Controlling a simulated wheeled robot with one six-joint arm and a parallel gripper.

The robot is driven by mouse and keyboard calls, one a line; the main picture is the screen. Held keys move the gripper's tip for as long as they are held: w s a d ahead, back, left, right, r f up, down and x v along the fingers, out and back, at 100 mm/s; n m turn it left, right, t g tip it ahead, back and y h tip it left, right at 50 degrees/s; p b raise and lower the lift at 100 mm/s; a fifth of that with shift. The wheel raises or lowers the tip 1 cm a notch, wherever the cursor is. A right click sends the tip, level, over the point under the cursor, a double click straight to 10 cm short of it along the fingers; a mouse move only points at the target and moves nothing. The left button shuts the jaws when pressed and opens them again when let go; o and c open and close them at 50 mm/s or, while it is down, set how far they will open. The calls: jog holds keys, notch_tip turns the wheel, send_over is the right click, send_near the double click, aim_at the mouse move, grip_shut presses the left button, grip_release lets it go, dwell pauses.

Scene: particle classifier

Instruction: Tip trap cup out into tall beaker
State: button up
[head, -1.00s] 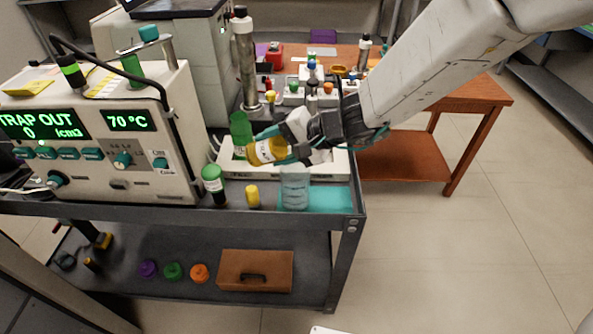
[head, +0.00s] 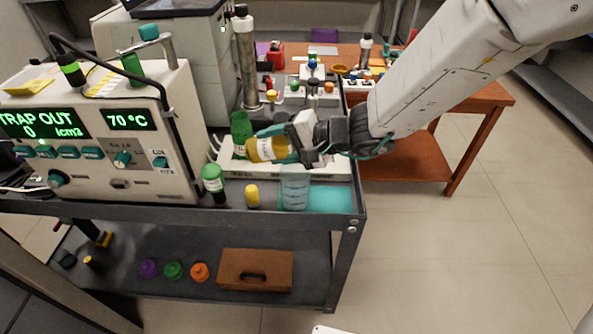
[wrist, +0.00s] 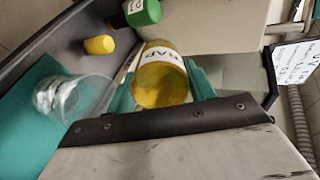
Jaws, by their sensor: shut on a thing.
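The trap cup is an amber, see-through cup with a white label (head: 267,149). It is tipped nearly onto its side in the head view, its far end toward the left. My gripper (head: 287,147) is shut on it from the right. In the wrist view the amber cup (wrist: 162,80) sits between the two teal fingers, its label partly readable. The tall beaker (head: 294,188) is clear and stands on a teal mat, below and slightly right of the cup. It also shows in the wrist view (wrist: 75,98), left of the cup. I see no liquid falling.
A green-capped bottle (head: 213,184) and a small yellow-capped vial (head: 252,195) stand left of the beaker. A green cylinder (head: 240,128) is just behind the cup. The instrument (head: 110,140) with "TRAP OUT" on its display is at left. The teal mat (head: 333,199) is bare right of the beaker.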

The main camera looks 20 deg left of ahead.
jog(key=shift+d+r+y, duration=0.1)
jog(key=shift+d+y, duration=0.05)
jog(key=shift+y, duration=0.55)
jog(key=shift+d+r+y, duration=0.15)
jog(key=shift+d+y, duration=0.5)
jog(key=shift+y, duration=0.15)
dwell(0.5)
jog(key=shift+d+r+y, duration=0.1)
jog(key=shift+d+y, duration=0.15)
jog(key=shift+y, duration=0.65)
dwell(0.4)
jog(key=shift+d+r+y, duration=0.2)
jog(key=shift+r+y, duration=0.65)
jog(key=shift+y, duration=0.05)
dwell(0.5)
jog(key=shift+d+y, duration=0.25)
jog(key=shift+y, duration=0.55)
dwell(0.6)
jog(key=shift+d+r+y, duration=0.2)
jog(key=shift+r+y, duration=0.35)
jog(key=shift+y, duration=0.05)
jog(key=shift+d+r+y, duration=0.15)
jog(key=shift+r+y, duration=0.4)
jog(key=shift+y, duration=0.05)
dwell(0.7)
